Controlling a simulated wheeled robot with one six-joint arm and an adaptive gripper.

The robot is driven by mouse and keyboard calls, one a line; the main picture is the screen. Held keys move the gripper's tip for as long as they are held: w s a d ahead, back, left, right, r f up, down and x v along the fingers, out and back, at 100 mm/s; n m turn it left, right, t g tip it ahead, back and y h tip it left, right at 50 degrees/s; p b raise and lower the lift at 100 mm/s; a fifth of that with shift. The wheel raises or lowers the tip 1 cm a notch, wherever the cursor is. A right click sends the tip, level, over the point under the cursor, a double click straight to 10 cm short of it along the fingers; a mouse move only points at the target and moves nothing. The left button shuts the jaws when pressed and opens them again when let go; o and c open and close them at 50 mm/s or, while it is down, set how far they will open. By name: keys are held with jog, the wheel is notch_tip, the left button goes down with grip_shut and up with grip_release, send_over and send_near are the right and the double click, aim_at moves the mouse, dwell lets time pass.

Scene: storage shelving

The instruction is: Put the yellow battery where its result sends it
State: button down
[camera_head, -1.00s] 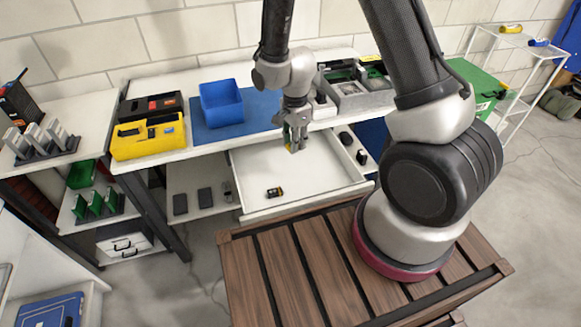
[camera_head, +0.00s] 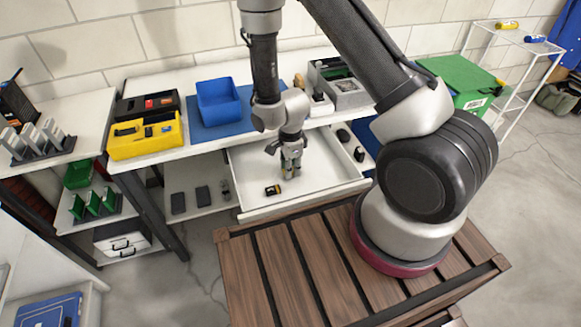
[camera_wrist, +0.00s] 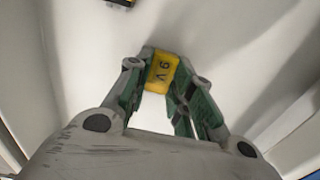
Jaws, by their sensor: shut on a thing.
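In the wrist view my gripper (camera_wrist: 163,72) is shut on a small yellow battery (camera_wrist: 161,68), whose face carries dark marks like "9V". The fingers clasp it on both sides. In the head view the fingers largely hide it. I cannot tell whether it touches the drawer floor. A second, black and yellow battery (camera_head: 273,190) lies in the drawer left of my gripper. Its edge shows at the top of the wrist view (camera_wrist: 122,2).
On the bench stand a yellow case (camera_head: 145,145), a blue bin (camera_head: 218,103) on a blue mat and a grey box (camera_head: 345,92). A green-lidded bin (camera_head: 458,80) stands right. A white rack (camera_head: 505,40) holds yellow and blue items. The drawer's left part is clear.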

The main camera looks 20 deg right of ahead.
jog(key=shift+f, duration=0.1)
jog(key=c, duration=1.2)
grip_release()
jog(key=shift+c, duration=0.2)
jog(key=d+r+n+t, duration=0.1)
jog(key=d+r+n, duration=0.1)
jog(key=r, duration=1)
jog(key=d+r+n, duration=0.2)
jog(key=r+n, duration=0.1)
jog(key=r, duration=1)
jog(key=s+d+r+n+t, duration=0.1)
jog(key=s+d+r+n, duration=0.4)
jog(key=s+r, duration=0.4)
jog(key=s+d+r+n+t, duration=0.2)
jog(key=s+d+r+n, duration=0.4)
jog(key=r, duration=0.5)
jog(key=s+n, duration=0.2)
jog(key=s, duration=0.1)
jog(key=shift+s, duration=0.3)
